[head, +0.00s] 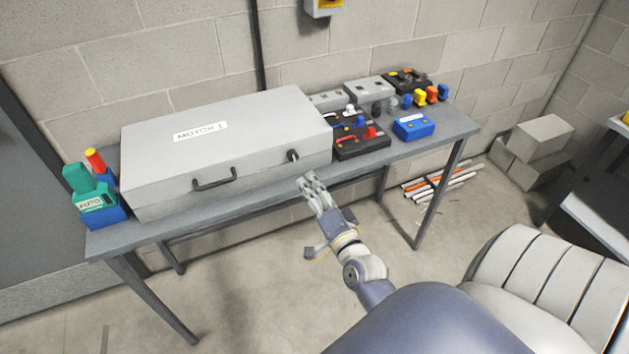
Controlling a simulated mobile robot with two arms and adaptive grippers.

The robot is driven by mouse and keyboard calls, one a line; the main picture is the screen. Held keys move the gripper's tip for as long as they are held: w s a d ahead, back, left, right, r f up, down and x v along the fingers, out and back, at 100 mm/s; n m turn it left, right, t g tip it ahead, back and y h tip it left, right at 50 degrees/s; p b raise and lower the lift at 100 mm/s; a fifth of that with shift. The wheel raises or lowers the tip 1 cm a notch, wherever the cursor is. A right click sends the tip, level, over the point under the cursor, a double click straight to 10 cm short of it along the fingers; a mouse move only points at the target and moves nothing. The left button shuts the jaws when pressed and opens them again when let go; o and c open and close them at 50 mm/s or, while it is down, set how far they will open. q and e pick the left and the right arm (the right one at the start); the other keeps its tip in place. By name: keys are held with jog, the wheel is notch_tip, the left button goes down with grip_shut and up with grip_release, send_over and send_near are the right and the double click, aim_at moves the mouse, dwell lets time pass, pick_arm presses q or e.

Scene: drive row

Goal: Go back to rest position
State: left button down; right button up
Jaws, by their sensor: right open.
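My right gripper (308,182) is in front of the table's front edge, just below the right part of a large grey case. It is open, and I see nothing between its fingers. My right arm reaches up to it from the bottom of the head view. The grey case (225,125) lies closed on the grey table (245,203), with a dark handle (214,181) and a round lock (292,155) on its front. The gripper looks close to the lock, but I cannot tell the exact gap. My left gripper is not in view.
Green and blue holders (92,197) stand at the table's left end. Black switch boxes (362,144), a blue box (413,127) and several coloured plugs (431,95) stand on the right. Pipes (440,185) and blocks (540,140) lie on the floor beyond.

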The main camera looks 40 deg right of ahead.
jog(key=s+a+f+n+g+y, duration=0.1)
jog(key=s+a+f+n+g, duration=0.2)
jog(key=f, duration=0.8)
jog(key=s+a+f+n+g+y, duration=0.2)
jog(key=s+a+f+n, duration=0.15)
jog(key=f, duration=0.75)
jog(key=s+a+f+n+g+y, duration=0.1)
jog(key=s+a+f+n+g, duration=0.2)
jog(key=f, duration=0.8)
jog(key=s+f+n+g, duration=0.2)
jog(key=s+f, duration=0.4)
jog(key=s, duration=0.4)
jog(key=s+a+f+n+g, duration=0.1)
jog(key=s+f+n+g, duration=0.2)
jog(key=s+f, duration=0.3)
jog(key=s+a+f+n+g, duration=0.1)
jog(key=s+f+n+g, duration=0.2)
jog(key=s, duration=1.2)
notch_tip(320, 180, down, 3)
jog(key=shift+s+f, duration=0.1)
jog(key=shift+s, duration=0.25)
jog(key=shift+n, duration=0.25)
